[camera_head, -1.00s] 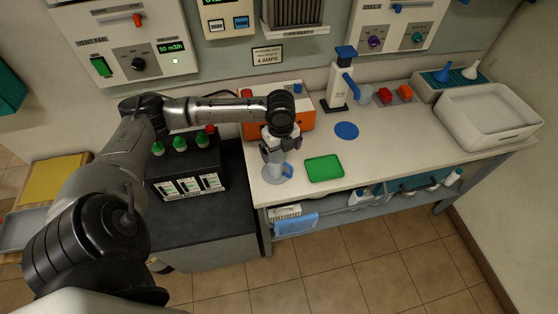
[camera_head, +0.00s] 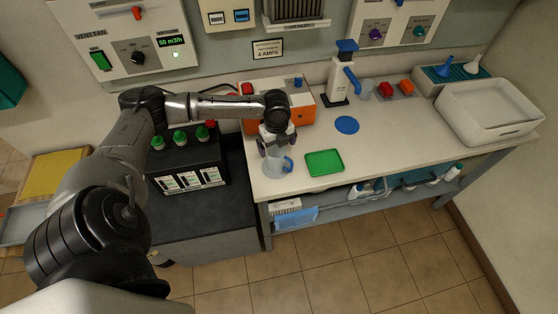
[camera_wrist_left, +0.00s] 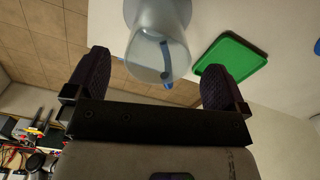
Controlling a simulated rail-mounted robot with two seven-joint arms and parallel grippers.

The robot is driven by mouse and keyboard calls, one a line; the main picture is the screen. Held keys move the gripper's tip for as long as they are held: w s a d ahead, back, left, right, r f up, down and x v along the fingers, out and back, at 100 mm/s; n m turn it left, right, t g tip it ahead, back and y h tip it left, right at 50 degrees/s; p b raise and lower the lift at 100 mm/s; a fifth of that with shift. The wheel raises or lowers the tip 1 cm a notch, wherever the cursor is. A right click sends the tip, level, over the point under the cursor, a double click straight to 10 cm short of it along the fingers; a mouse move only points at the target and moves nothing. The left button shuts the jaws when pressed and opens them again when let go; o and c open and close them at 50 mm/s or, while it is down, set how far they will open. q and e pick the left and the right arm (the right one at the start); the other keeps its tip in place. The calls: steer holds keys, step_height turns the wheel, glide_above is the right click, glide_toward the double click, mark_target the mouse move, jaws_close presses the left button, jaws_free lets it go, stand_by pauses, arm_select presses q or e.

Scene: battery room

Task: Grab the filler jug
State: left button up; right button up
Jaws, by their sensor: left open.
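The filler jug (camera_head: 273,168) is a clear, bluish vessel with a blue handle, standing upright near the front left of the white bench. It also shows in the left wrist view (camera_wrist_left: 157,50), where its round mouth faces the camera. My left gripper (camera_head: 275,147) is open, just behind and above the jug. In the left wrist view its two dark fingers (camera_wrist_left: 157,82) are spread wide, with the jug between and beyond their tips. I see no contact between fingers and jug. My right gripper is not in view.
A green tray (camera_head: 324,163) lies right of the jug. An orange box (camera_head: 302,112) stands behind my gripper. A black battery (camera_head: 190,165) with green caps is to the left. A blue disc (camera_head: 347,125) and a white bin (camera_head: 488,110) are further right.

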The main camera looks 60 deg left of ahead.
mark_target(277, 154)
arm_select(q)
steer(key=f, duration=0.5)
steer(key=shift+s+d, duration=0.15)
steer(key=shift+d, duration=0.2)
steer(key=c, duration=1.1)
steer(key=shift+o, duration=0.2)
steer(key=shift+r, duration=0.1)
steer(key=shift+r, duration=1.3)
steer(key=w+d+r+p, duration=0.1)
steer(key=w+d+r, duration=0.1)
steer(key=d+r, duration=0.6)
steer(key=d, duration=0.3)
steer(key=shift+w, duration=0.3)
